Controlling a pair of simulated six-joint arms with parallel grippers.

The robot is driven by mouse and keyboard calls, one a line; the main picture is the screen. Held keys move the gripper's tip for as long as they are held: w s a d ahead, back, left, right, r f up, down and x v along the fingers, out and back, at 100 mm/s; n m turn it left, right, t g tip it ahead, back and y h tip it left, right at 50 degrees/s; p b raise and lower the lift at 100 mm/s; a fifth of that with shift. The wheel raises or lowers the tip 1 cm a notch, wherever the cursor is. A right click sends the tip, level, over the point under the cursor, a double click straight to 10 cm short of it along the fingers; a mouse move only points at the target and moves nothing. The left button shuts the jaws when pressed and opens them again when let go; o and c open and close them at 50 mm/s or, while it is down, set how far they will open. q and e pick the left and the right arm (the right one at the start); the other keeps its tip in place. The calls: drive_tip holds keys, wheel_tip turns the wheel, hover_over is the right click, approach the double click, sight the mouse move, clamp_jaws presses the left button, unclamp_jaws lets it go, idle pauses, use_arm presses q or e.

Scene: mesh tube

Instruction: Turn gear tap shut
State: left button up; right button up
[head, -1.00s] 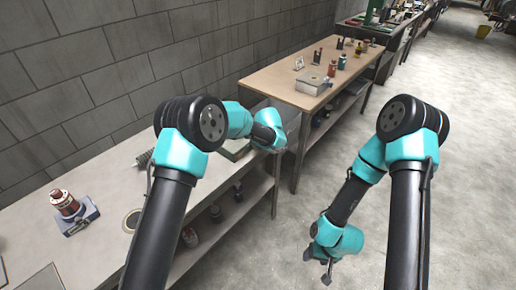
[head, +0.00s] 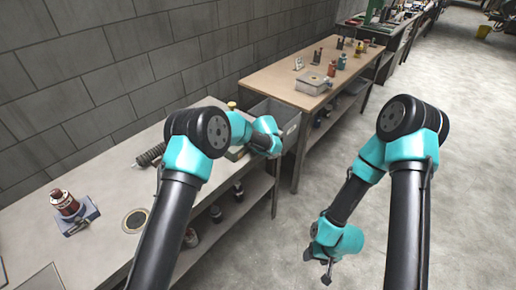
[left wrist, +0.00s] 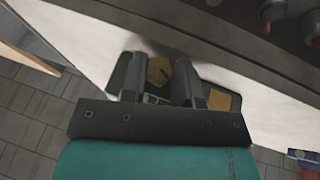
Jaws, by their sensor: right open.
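My left gripper (left wrist: 158,68) hangs over a dark green board or tray at the bench edge in the left wrist view. Its fingers stand apart, and a small yellow-tan piece (left wrist: 158,73) shows between them; I see no clear grip on it. A tan square (left wrist: 218,101) lies on the green surface to the right. In the head view my left wrist (head: 268,137) hides most of this spot. My right gripper (head: 327,271) is open and empty, low over the floor, far from the bench. I cannot tell which part is the gear tap.
The near bench holds a red-and-white part on a blue block (head: 75,212), a round disc (head: 136,220) and a dark coil (head: 150,155). A grey bin (head: 276,112) stands behind my left wrist. A second table (head: 270,80) stands beyond. Floor at right is clear.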

use_arm(q)
drive_tip(key=shift+c, duration=0.6)
drive_tip(key=shift+r, duration=0.1)
drive_tip(key=shift+w+d+y, duration=0.1)
drive_tip(key=shift+y, duration=0.2)
drive_tip(key=shift+w+d+m+g+y, duration=0.1)
drive_tip(key=shift+m+g+y, duration=0.2)
drive_tip(key=shift+g+y, duration=0.55)
drive_tip(key=shift+w+d+m+g+y, duration=0.1)
drive_tip(key=shift+m+g+y, duration=0.35)
drive_tip(key=shift+g, duration=0.6)
drive_tip(key=shift+a, duration=0.1)
drive_tip(key=o, duration=0.6)
drive_tip(key=shift+o, duration=0.2)
